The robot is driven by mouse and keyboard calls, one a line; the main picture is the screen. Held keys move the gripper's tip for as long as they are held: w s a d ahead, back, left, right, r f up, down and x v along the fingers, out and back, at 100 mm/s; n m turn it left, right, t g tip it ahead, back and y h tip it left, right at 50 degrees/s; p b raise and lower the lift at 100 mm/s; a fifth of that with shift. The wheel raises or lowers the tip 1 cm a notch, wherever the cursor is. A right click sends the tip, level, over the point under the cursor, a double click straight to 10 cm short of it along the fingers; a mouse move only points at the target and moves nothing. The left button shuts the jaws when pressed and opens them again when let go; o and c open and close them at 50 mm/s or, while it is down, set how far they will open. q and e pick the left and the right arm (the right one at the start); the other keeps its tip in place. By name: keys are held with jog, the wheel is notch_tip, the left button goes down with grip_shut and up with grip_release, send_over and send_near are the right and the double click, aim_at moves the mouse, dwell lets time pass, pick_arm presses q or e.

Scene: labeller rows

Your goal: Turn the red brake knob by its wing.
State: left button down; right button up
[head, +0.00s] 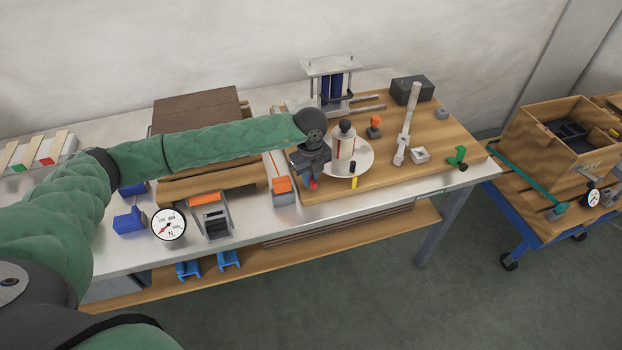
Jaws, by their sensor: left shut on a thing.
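The red brake knob (313,184) shows as a small red patch near the front edge of the wooden board, left of the round white plate. Most of it is hidden under my left gripper (312,176). My left arm, in a green sleeve, reaches across from the left, and its gripper points down over the knob. The gripper is shut on the knob; the fingertips and the wing are too small and covered to make out. My right gripper is not in view.
A yellow-and-black peg (353,178) stands in front. A grey lever post (408,125) and green clamp (457,157) are further right. A dial gauge (168,225) is at the front left.

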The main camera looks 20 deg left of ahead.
pick_arm(q)
jog(key=n, duration=0.3)
dwell(0.4)
jog(key=n, duration=0.3)
jog(key=shift+p, duration=0.3)
jog(key=n, duration=0.3)
jog(key=shift+p, duration=0.35)
jog(key=shift+n, duration=1)
